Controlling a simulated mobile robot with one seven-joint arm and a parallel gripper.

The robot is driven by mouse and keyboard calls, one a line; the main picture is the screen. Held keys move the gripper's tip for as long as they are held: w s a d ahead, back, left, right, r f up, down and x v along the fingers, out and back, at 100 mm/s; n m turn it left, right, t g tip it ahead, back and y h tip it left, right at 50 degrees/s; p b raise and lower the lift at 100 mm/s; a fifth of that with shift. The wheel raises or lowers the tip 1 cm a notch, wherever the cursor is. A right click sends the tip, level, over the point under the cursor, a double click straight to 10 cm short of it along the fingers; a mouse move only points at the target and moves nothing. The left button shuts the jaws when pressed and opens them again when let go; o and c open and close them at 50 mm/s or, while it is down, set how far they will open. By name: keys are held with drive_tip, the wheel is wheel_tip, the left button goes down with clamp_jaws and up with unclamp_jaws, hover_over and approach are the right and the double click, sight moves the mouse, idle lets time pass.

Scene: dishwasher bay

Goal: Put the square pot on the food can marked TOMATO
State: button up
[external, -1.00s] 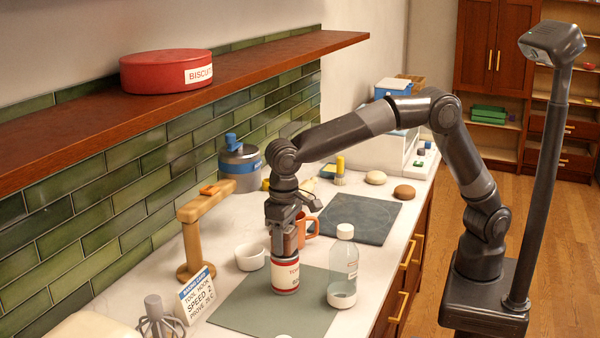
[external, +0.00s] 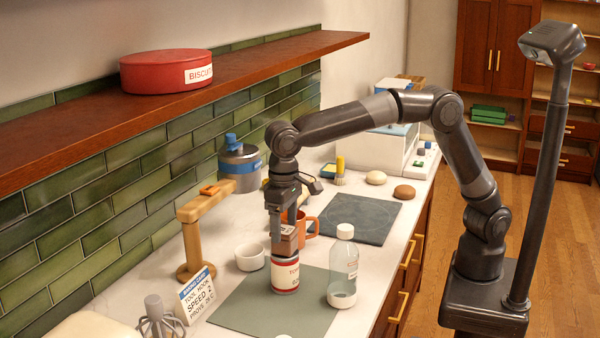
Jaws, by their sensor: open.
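The food can (external: 285,276) stands upright on the grey-green mat, with a red and white label of which "TOM" can be read. The small brown square pot (external: 287,243) sits on top of the can and looks level. My gripper (external: 287,232) is right above the can, pointing down and open, with its fingers still beside the pot's upper part. The fingers hide part of the pot, so I cannot tell whether they touch it.
A clear bottle with a white cap (external: 343,265) stands close right of the can. An orange mug (external: 309,229) is just behind. A white bowl (external: 250,257) and a wooden stand (external: 190,235) are to the left. The grey-green mat (external: 250,305) is clear in front.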

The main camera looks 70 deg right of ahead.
sight(285, 227)
wheel_tip(285, 227, up, 8)
drive_tip(key=shift+f, duration=0.1)
drive_tip(key=shift+d+r, duration=0.2)
drive_tip(key=shift+d, duration=0.2)
drive_tip(key=s+d+r+t, duration=0.1)
drive_tip(key=s+d, duration=0.1)
drive_tip(key=d, duration=0.7)
drive_tip(key=s+d+r+t+y, duration=0.1)
drive_tip(key=s+d+r, duration=0.1)
drive_tip(key=d, duration=0.7)
drive_tip(key=s+d+r+t, duration=0.1)
drive_tip(key=s+d, duration=0.2)
drive_tip(key=d, duration=0.5)
drive_tip(key=s+d+f+t, duration=0.1)
drive_tip(key=s+d+f, duration=0.4)
drive_tip(key=s+d, duration=0.2)
drive_tip(key=s+d+f+t+h, duration=0.1)
drive_tip(key=s+d+f, duration=0.4)
drive_tip(key=s+d, duration=0.3)
drive_tip(key=shift+s+d+f+t, duration=0.15)
drive_tip(key=shift+s+f+t, duration=0.15)
drive_tip(key=shift+s+f, duration=0.15)
